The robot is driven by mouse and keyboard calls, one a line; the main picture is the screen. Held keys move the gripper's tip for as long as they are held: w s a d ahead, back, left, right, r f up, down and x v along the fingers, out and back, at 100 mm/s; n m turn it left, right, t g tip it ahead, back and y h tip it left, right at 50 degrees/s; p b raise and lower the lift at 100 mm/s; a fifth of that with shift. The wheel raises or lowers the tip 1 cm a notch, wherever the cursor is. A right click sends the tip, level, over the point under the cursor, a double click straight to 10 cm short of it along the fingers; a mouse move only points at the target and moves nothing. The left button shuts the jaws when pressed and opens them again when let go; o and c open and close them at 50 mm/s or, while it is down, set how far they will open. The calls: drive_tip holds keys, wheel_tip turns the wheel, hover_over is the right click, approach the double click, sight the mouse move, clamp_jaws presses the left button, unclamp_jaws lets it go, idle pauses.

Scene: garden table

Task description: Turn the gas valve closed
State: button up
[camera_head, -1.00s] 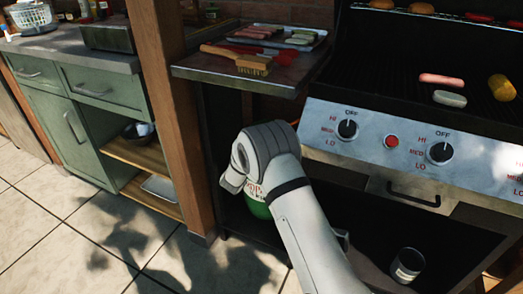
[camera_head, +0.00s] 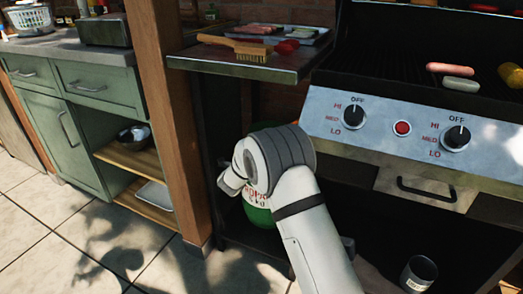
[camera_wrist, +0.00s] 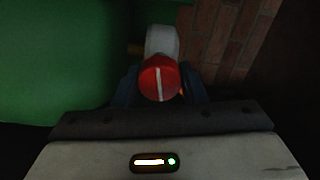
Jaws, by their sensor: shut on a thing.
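The gas valve is a round red knob (camera_wrist: 160,78) with a white line that runs nearly upright in the wrist view. A pale grey fitting (camera_wrist: 162,41) sits behind it. My gripper (camera_wrist: 162,86) is shut on the knob, with a dark finger on each side. The green gas bottle (camera_wrist: 65,65) fills the left of the wrist view. In the head view the bottle (camera_head: 259,214) stands under the side shelf, partly hidden by my arm, and the valve and my fingers are hidden.
The side shelf (camera_head: 240,67) overhangs the bottle, with a brush (camera_head: 245,49) and tray on it. The grill front (camera_head: 425,130) with its knobs is at right. A wooden post (camera_head: 165,120) stands at left. A can (camera_head: 419,274) sits low at right.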

drive_tip(key=shift+m, duration=0.8)
drive_tip(key=shift+f, duration=0.1)
drive_tip(key=o, duration=1)
drive_tip(key=shift+c, duration=0.2)
drive_tip(key=p+v, duration=0.2)
drive_tip(key=v, duration=0.5)
drive_tip(key=shift+s+p, duration=0.35)
drive_tip(key=shift+s, duration=0.05)
drive_tip(key=shift+s+a, duration=0.1)
